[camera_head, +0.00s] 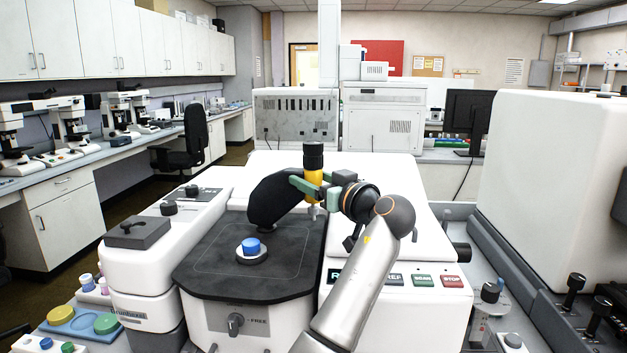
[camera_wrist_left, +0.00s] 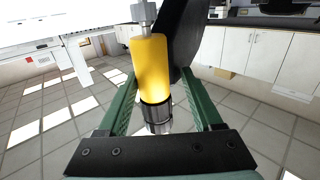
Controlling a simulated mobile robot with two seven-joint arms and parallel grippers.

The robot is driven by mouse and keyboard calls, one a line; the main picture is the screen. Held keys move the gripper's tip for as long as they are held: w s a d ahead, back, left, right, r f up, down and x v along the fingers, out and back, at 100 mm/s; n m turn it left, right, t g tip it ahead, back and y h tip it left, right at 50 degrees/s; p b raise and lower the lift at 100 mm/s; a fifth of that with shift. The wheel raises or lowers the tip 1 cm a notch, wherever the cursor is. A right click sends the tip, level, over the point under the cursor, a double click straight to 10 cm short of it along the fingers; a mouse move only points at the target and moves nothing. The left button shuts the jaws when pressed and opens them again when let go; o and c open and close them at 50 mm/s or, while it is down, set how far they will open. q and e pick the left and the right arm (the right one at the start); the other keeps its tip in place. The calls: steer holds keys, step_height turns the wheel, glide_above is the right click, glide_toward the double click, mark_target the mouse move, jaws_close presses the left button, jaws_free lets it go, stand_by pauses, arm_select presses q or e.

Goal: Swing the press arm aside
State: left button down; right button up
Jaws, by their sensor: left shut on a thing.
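The press arm (camera_head: 275,196) is a thick black curved arm over the dark stage plate of the white microscope. At its end is an upright yellow cylinder (camera_head: 313,172) with a black knob (camera_head: 313,152) on one end and a metal tip on the other. My left gripper (camera_head: 315,184) has its green fingers shut on the yellow cylinder. The left wrist view shows the yellow cylinder (camera_wrist_left: 151,65) between both fingers, with the black press arm (camera_wrist_left: 185,38) beside it. The tip stands beyond the right of the blue-topped sample puck (camera_head: 250,246). My right gripper is out of view.
The dark stage plate (camera_head: 215,262) is clear around the puck. Labelled buttons, including a red one (camera_head: 452,281), sit front right. A large white housing (camera_head: 545,170) stands at right. A raised white block with black knobs (camera_head: 150,255) flanks the stage at left.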

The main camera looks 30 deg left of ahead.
arm_select(q)
steer(key=shift+a+r, duration=0.2)
steer(key=shift+a, duration=0.05)
steer(key=shift+c, duration=1.8)
jaws_free()
steer(key=shift+w, duration=0.1)
steer(key=shift+a+f, duration=0.2)
steer(key=shift+d, duration=0.15)
steer(key=shift+d+f, duration=0.1)
steer(key=shift+d, duration=0.35)
steer(key=b+v, duration=0.1)
steer(key=v, duration=1)
steer(key=shift+s+d, duration=0.2)
steer(key=shift+s, duration=0.15)
